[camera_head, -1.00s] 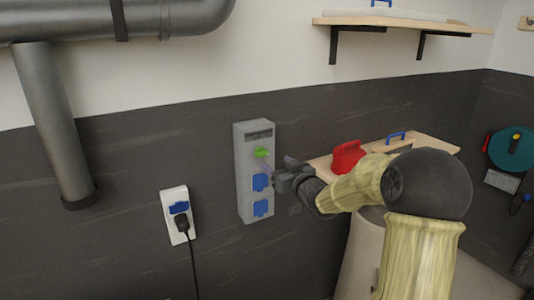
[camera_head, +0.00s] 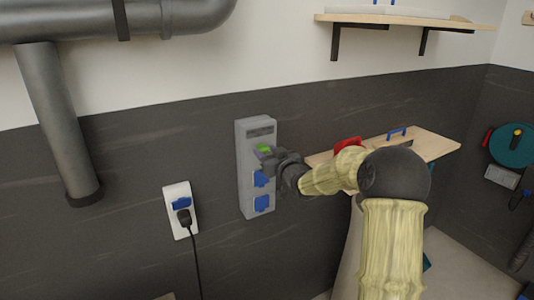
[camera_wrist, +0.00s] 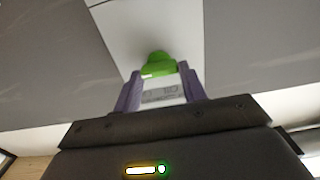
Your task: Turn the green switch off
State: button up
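The green switch (camera_head: 263,149) is on the upper part of a grey wall box (camera_head: 243,165), above two blue socket covers. My gripper (camera_head: 268,160) is right at the switch in the head view and hides part of it. In the wrist view the green switch (camera_wrist: 157,66) shows just beyond the tips of my gripper (camera_wrist: 160,84). The two purple fingers are apart, one to each side below the switch, with nothing between them but the view of the box. Whether a finger touches the switch I cannot tell.
Left of the box, a white socket (camera_head: 177,196) holds a black plug with a hanging cable. A wooden surface (camera_head: 430,143) with a red object (camera_head: 347,144) lies to the right. A large grey pipe (camera_head: 55,120) runs at the left.

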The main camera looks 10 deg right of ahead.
jog(key=shift+n+b, duration=0.3)
jog(key=shift+b, duration=0.2)
jog(key=n+b, duration=0.1)
jog(key=b, duration=0.1)
jog(key=n+b, duration=0.2)
jog(key=shift+a+f, duration=0.1)
jog(key=shift+f, duration=0.1)
jog(key=n+b, duration=0.4)
jog(key=b, duration=0.1)
jog(key=shift+a+n, duration=0.1)
jog(key=shift+n, duration=0.2)
jog(key=n+b, duration=0.5)
jog(key=shift+a, duration=0.1)
jog(key=shift+n+b, duration=1.6)
jog(key=shift+n, duration=0.8)
jog(key=o, duration=1)
